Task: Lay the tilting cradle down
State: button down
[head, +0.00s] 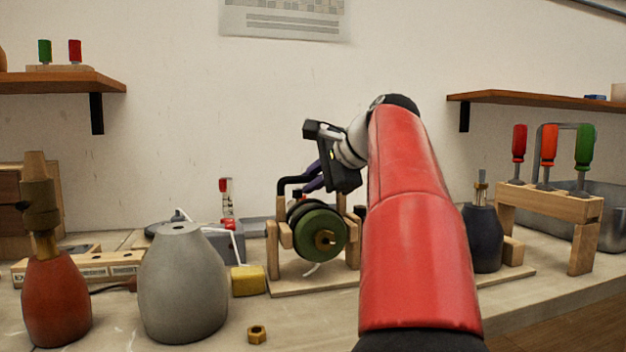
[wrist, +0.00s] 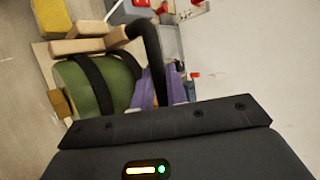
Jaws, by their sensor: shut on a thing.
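The tilting cradle stands on a wooden base (head: 290,288) in the middle of the bench in the head view, with wooden posts (head: 273,250) on both sides. Between them sits a green round body (head: 322,228) with black bands and a brass end; it also shows in the wrist view (wrist: 120,80). A black bent handle (head: 283,185) rises from the cradle, and it also shows in the wrist view (wrist: 150,50). My gripper (head: 312,180), with purple fingers, is shut on this handle above the cradle. The exact contact is partly hidden by the gripper body.
A grey vase-shaped body (head: 183,285) and a red one (head: 56,300) stand at the left front. A yellow block (head: 248,281) and a brass nut (head: 257,334) lie near the cradle. A dark body (head: 482,240) and a wooden screwdriver rack (head: 550,200) stand at right.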

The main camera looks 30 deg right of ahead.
jog(key=c, duration=1.4)
grip_release()
jog(key=shift+w, duration=0.15)
jog(key=v, duration=0.7)
jog(key=shift+s+d+r, duration=0.1)
jog(key=shift+s+r, duration=0.1)
jog(key=shift+s, duration=0.15)
